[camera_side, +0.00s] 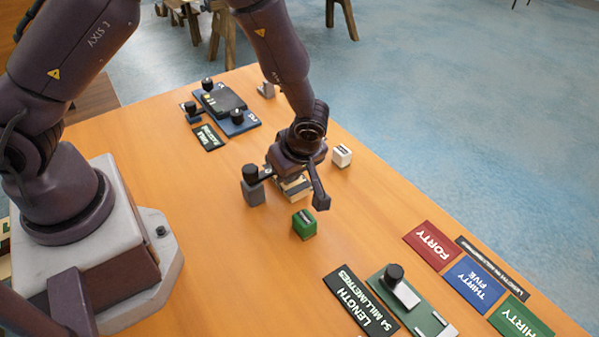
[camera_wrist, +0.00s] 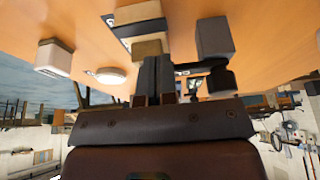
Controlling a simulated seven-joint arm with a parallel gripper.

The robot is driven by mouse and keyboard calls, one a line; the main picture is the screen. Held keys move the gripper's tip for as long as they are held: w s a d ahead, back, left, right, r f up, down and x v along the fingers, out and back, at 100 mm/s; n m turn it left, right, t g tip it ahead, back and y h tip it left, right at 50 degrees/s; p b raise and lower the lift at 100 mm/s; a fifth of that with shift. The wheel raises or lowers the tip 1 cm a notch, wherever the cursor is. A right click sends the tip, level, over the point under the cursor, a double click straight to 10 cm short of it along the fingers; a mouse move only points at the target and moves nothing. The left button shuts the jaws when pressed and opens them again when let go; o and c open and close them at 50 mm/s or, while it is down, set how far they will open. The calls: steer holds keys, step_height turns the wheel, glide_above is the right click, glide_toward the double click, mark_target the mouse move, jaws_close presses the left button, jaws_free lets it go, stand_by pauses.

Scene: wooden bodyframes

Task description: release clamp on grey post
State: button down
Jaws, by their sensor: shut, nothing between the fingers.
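A grey post (camera_side: 253,192) stands upright on the wooden table, with a black clamp knob (camera_side: 250,173) on top. In the wrist view the grey post (camera_wrist: 214,40) and black knob (camera_wrist: 221,78) are right of my fingers. My gripper (camera_wrist: 156,62) is shut, its two dark fingers together with nothing between them. It is beside the post and knob, over or near a pale wooden block (camera_wrist: 151,46).
A green block (camera_side: 304,225) and a white block (camera_side: 342,156) stand close by. A blue plate (camera_side: 238,126) with black knobs lies farther back. A green plate (camera_side: 430,322) and coloured number cards (camera_side: 430,246) lie at the front right. The table between is mostly clear.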

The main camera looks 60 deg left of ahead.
steer(key=shift+a, duration=0.45)
